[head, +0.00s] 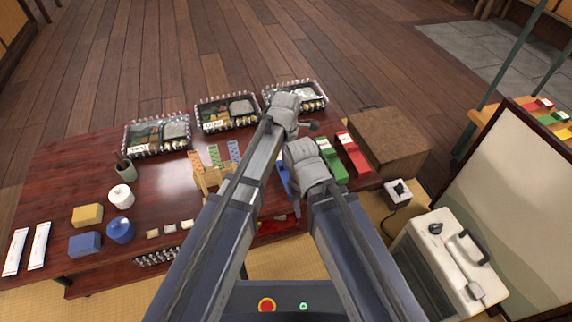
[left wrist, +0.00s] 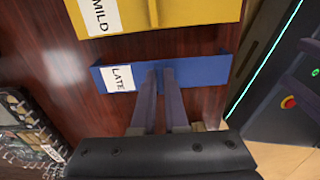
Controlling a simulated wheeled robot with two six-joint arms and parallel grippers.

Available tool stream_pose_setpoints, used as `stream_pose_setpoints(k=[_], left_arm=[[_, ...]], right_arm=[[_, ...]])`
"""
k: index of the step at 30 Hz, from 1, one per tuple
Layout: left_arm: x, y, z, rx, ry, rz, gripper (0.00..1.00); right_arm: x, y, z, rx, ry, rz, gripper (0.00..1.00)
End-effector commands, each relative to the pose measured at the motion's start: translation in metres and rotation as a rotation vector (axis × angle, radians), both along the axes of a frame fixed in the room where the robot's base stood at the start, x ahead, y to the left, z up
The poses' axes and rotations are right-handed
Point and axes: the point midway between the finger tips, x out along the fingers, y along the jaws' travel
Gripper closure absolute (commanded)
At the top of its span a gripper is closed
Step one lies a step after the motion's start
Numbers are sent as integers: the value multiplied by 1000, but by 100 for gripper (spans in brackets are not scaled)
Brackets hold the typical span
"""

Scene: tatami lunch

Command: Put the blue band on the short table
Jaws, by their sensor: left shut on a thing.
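The blue band (left wrist: 205,72) carries a white LATE label and stretches across the left wrist view. My left gripper (left wrist: 160,70) has its fingertips close together at the band's middle and is shut on it. In the head view a small part of the blue band (head: 283,178) shows between my two arms, over the dark red table (head: 60,170). My arms hide the left jaws there. I cannot tell whether the band touches the tabletop. A pale wooden table (head: 487,112) with red, yellow and green pieces stands at the right edge. My right jaws do not show.
A yellow MILD band (left wrist: 180,18) lies beside the blue one. Green (head: 331,160) and red (head: 352,153) bands lie right of my arms. Lunch boxes (head: 226,112) line the far edge. A wooden box (head: 385,145), white case (head: 440,265) and board (head: 525,175) stand right.

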Motion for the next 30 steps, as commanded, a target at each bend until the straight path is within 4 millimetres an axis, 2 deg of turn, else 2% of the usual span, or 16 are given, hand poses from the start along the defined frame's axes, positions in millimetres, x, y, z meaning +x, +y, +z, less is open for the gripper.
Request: stream_pose_setpoints(k=[8, 9, 17, 30], left_arm=[[0, 0, -3, 0, 0, 0, 100], [0, 0, -3, 0, 0, 0, 88], [0, 0, -2, 0, 0, 0, 59], [0, 0, 5, 0, 0, 0, 59]], right_arm=[[0, 0, -3, 0, 0, 0, 50], [0, 0, -3, 0, 0, 0, 50], [0, 0, -2, 0, 0, 0, 50], [0, 0, 5, 0, 0, 1, 50]])
